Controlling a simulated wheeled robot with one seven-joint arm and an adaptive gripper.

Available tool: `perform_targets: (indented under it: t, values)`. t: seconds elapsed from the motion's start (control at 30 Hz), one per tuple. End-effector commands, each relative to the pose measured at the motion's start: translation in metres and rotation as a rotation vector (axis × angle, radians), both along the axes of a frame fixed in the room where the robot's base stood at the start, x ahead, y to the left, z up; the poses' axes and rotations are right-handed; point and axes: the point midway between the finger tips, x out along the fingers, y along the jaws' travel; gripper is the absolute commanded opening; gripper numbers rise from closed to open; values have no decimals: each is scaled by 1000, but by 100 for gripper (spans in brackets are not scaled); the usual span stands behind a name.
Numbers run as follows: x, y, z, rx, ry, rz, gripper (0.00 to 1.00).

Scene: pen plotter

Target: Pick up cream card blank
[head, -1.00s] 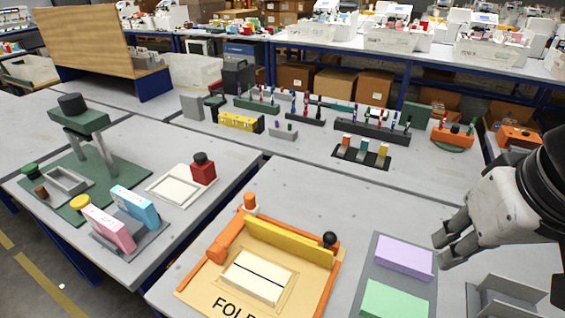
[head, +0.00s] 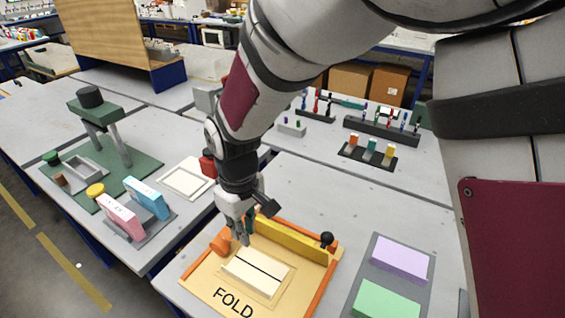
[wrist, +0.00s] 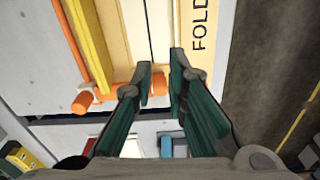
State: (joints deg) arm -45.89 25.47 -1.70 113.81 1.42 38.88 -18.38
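The cream card blank (head: 255,272), with a dark line across its middle, lies flat in the tan and orange fold jig (head: 212,284) marked FOLD. Its pale surface also shows at the top of the wrist view (wrist: 134,32). My gripper (head: 242,236) points down at the card's far left end, above the jig. In the wrist view, the fingers of my gripper (wrist: 161,76) are apart with nothing between them, near the card's end. I cannot tell the exact height over the card.
The jig has a yellow bar (head: 292,240) along its far side and a black knob (head: 326,239). A lilac block (head: 399,258) and a green block (head: 386,300) lie on a grey mat to the right. A pink box (head: 121,218) and a blue box (head: 147,198) stand at left.

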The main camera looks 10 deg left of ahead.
Motion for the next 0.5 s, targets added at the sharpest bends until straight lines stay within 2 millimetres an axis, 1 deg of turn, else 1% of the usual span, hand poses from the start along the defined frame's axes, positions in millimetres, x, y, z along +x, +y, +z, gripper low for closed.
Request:
perform_targets:
  t: [0.03, 0.1, 0.2, 0.37, 0.5]
  values:
    - [-7, 12, -12, -12, 10, 35, 14]
    - [-13, 23, -24, -19, 15, 68, 14]
    - [-17, 32, -35, -25, 19, 96, 14]
    - [-19, 35, -51, -29, 22, 106, 14]
    - [-20, 34, -77, -30, 24, 103, 14]
